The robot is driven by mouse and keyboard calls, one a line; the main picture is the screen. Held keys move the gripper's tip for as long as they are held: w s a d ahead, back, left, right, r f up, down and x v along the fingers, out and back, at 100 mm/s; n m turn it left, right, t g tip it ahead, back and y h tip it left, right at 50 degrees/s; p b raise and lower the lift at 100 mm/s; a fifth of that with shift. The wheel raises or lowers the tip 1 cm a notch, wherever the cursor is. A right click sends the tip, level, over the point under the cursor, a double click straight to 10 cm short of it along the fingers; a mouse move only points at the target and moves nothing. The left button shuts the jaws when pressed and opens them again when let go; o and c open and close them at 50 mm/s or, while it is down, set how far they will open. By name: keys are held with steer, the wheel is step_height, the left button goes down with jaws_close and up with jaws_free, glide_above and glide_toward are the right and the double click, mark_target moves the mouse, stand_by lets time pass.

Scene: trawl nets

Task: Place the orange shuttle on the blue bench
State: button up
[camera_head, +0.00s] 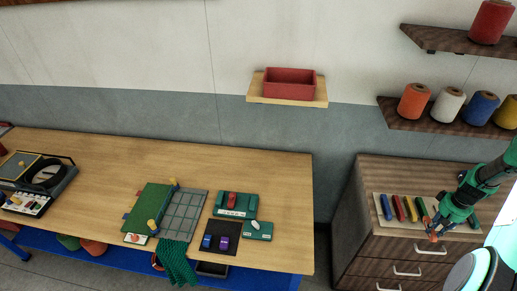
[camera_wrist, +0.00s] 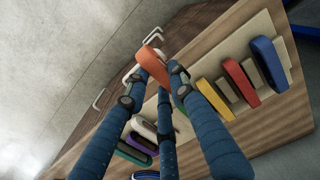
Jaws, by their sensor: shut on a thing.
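The orange shuttle (camera_wrist: 152,66) is between the fingertips of my gripper (camera_wrist: 155,78) in the wrist view. In the head view a bit of orange (camera_head: 433,237) shows at the tip of my gripper (camera_head: 437,228), by the front edge of the drawer cabinet. My gripper is shut on the shuttle, which looks raised off the cabinet, though the exact gap is hard to tell. The bench (camera_head: 105,150) with a wooden top and blue frame and lower shelf stands at the left in the head view.
A pale board (camera_head: 379,208) holds several coloured shuttles on the drawer cabinet (camera_head: 380,168). A gap separates cabinet and bench. The bench carries a green board (camera_head: 150,205), a grey grid mat (camera_head: 185,212) and a black tray (camera_head: 222,248). Its right end and back strip are clear.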

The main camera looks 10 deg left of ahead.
steer(key=w+a, duration=0.1)
steer(key=a, duration=0.3)
steer(key=w+a+b, duration=0.1)
steer(key=a, duration=0.4)
steer(key=w+a, duration=0.2)
steer(key=a, duration=0.2)
steer(key=shift+a+f+b, duration=0.3)
steer(key=shift+a+f, duration=0.1)
steer(key=s+a+f+b, duration=0.1)
steer(key=s+a, duration=0.2)
steer(key=a, duration=1.1)
steer(key=s+a+f+b, duration=0.1)
steer(key=s+a+b, duration=0.1)
steer(key=a, duration=1.1)
steer(key=s+a+f+b, duration=0.1)
steer(key=s+a+b, duration=0.1)
steer(key=a, duration=1.2)
steer(key=shift+s+a+f, duration=0.2)
steer(key=shift+s, duration=0.25)
steer(key=shift+s+a+f, duration=0.15)
steer(key=shift+s+f, duration=0.05)
steer(key=shift+s, duration=0.2)
steer(key=w+a, duration=0.1)
steer(key=w, duration=0.4)
steer(key=w+a+f, duration=0.1)
steer(key=w, duration=0.4)
steer(key=w+a, duration=0.1)
steer(key=w, duration=0.4)
steer(key=shift+w+a+f, duration=0.25)
steer(key=shift+w, duration=0.1)
